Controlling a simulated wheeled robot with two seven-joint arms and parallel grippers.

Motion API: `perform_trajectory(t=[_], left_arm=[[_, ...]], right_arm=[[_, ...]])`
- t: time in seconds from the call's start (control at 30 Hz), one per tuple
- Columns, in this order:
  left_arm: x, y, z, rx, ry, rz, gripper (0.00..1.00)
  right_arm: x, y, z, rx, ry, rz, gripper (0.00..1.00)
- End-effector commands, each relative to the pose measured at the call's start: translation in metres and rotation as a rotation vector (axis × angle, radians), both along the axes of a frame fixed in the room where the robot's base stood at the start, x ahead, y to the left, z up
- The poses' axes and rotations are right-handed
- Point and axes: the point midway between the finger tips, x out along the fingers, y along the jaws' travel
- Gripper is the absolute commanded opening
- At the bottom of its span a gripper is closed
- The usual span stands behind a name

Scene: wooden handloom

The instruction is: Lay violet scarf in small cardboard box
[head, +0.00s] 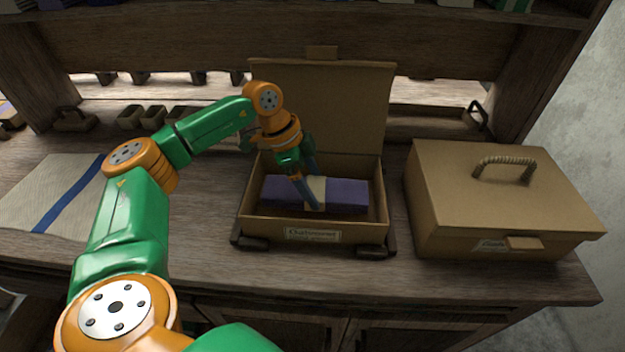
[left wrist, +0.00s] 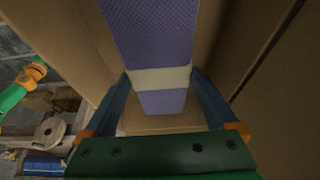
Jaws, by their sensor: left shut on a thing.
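The violet scarf (head: 343,194) is a folded flat bundle with a cream band around its middle. It lies lengthwise inside the open small cardboard box (head: 262,226), below the rim. Whether it touches the box floor I cannot tell. My left gripper (head: 312,204) reaches down into the box and is shut on the scarf at the band. In the left wrist view the blue fingers of this gripper (left wrist: 160,84) stand on both sides of the scarf (left wrist: 152,40), with cardboard walls around. My right gripper is not seen.
The box lid (head: 330,105) stands open at the back. A closed larger cardboard box (head: 455,190) with a rope handle stands to the right. A cream cloth with a blue stripe (head: 45,190) lies at the left.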

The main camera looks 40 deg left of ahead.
Motion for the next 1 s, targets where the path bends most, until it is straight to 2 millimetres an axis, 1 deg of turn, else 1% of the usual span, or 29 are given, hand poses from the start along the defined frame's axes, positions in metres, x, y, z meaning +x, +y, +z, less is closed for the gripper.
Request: perform_trajectory(t=[0.07, 0.1, 0.13, 0.37, 0.47, 0.6, 0.73, 0.83, 1.0], left_arm=[[0.000, 0.000, 0.001, -0.001, -0.001, 0.000, 0.31], [0.000, 0.000, 0.001, -0.001, -0.001, 0.000, 0.97], [0.000, 0.000, 0.001, -0.001, -0.001, 0.000, 1.00], [0.000, 0.001, 0.003, 0.000, -0.001, 0.000, 1.00], [-0.002, 0.005, 0.016, -0.001, -0.004, 0.002, 1.00], [-0.009, 0.016, 0.046, -0.001, -0.006, 0.002, 1.00], [-0.013, 0.021, 0.063, -0.001, -0.003, 0.001, 1.00], [-0.014, 0.023, 0.067, -0.001, -0.001, 0.001, 1.00], [-0.015, 0.023, 0.067, -0.001, -0.001, 0.000, 1.00]], right_arm=[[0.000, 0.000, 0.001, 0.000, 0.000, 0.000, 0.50], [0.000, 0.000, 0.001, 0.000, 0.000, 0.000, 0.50], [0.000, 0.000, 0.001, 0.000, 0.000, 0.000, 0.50], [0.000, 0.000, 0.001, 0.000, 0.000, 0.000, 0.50], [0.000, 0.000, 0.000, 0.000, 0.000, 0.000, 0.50], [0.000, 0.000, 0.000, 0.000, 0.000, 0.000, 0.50], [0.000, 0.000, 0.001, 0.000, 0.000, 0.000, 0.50], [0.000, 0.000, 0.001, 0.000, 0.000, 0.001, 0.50], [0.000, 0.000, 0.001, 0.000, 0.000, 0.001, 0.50]])
